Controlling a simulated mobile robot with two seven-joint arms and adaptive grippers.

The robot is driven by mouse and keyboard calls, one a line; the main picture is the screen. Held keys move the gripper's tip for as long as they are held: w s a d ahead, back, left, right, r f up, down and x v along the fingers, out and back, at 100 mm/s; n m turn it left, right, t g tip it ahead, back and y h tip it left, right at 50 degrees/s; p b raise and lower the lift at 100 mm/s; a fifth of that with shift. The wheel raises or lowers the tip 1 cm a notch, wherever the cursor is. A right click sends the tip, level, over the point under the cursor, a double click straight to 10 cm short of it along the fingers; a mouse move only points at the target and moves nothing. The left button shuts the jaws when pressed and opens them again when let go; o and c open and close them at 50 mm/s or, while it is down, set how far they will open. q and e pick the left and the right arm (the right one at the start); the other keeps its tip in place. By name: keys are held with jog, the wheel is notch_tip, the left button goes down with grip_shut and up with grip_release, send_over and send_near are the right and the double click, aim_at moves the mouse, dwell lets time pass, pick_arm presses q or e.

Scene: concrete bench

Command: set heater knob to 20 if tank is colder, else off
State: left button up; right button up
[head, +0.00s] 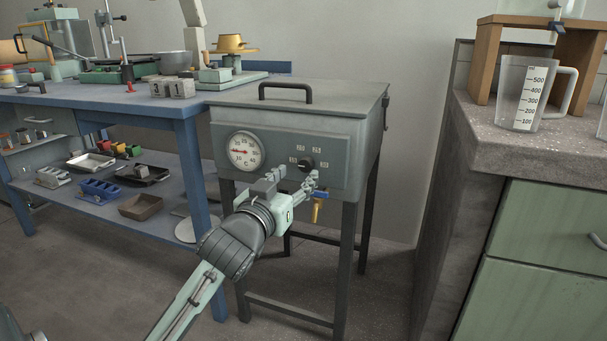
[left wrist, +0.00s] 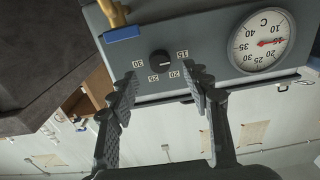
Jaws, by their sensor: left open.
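The grey tank (head: 290,130) stands on dark legs, with a control panel on its front. Its round gauge (head: 244,151) has a red needle pointing left. In the left wrist view the gauge (left wrist: 262,42) appears upside down, with the needle at about 15 C. The black heater knob (head: 306,164) sits right of the gauge. In the left wrist view the knob (left wrist: 160,61) shows a pale mark towards its right side, near the 15 label; its exact setting is unclear. My left gripper (head: 296,182) is open, its fingers (left wrist: 162,88) apart just short of the knob.
A brass tap with a blue handle (head: 320,193) sticks out below the panel, close to my left gripper. A blue workbench (head: 150,115) with tools stands left. A stone counter (head: 480,130) with a measuring jug (head: 518,92) stands right.

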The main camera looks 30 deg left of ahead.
aim_at(304, 167)
pick_arm(q)
jog(key=shift+x, duration=2.1)
jog(key=shift+f, duration=0.1)
grip_shut()
